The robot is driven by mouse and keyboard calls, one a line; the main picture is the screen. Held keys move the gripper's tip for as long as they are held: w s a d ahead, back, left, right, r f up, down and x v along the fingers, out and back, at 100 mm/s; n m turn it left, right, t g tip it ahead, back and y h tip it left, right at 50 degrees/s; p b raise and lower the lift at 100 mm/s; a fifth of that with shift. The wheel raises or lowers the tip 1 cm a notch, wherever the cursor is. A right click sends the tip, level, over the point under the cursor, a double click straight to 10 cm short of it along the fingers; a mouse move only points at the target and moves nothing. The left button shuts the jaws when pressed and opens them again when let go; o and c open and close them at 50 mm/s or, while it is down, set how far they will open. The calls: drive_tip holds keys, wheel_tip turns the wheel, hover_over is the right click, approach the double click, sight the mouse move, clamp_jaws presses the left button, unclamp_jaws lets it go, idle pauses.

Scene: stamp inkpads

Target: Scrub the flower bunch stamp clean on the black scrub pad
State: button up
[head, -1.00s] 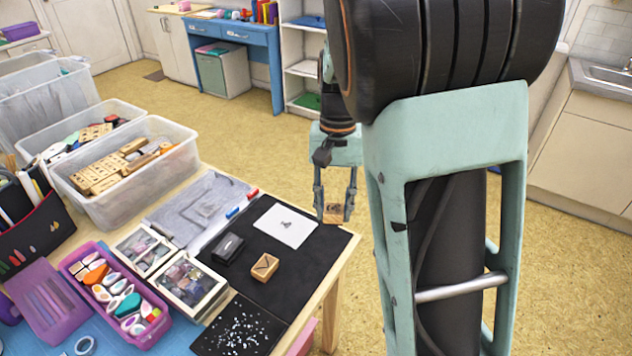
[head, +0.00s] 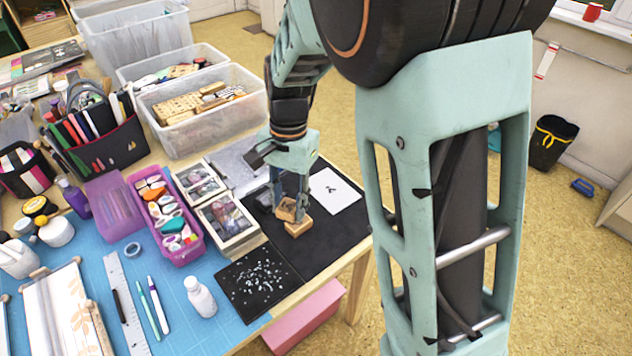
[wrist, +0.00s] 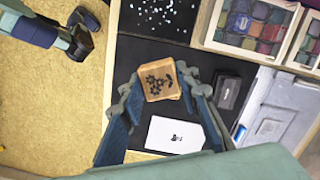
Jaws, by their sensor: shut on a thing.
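My gripper (head: 288,205) is shut on a wooden block stamp (wrist: 160,80) with a dark flower bunch picture on its upper face. In the head view the held stamp (head: 286,211) is just above or against another wooden block (head: 298,228) on the black mat (head: 322,240); I cannot tell if they touch. In the wrist view the held stamp hides that block. A small black box-like pad (wrist: 228,92) lies on the mat beside my gripper. A black square with white specks (head: 257,283) lies nearer the front. I cannot tell which is the scrub pad.
A white card with a small dark print (head: 335,192) lies on the mat by the table edge. Two boxes of ink pads (head: 229,222) and a purple basket (head: 168,215) stand to the left. Clear plastic bins (head: 205,110) stand behind.

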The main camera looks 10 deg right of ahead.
drive_tip(key=s+a+f+m, duration=0.2)
drive_tip(key=s+a+m, duration=0.3)
drive_tip(key=s+a, duration=0.3)
wheel_tip(320, 180, down, 5)
drive_tip(key=b, duration=0.4)
drive_tip(key=shift+a+f+b, duration=0.15)
drive_tip(key=shift+f+b, duration=0.05)
drive_tip(key=shift+b, duration=0.1)
drive_tip(key=shift+w+r, duration=0.1)
drive_tip(key=shift+r, duration=0.05)
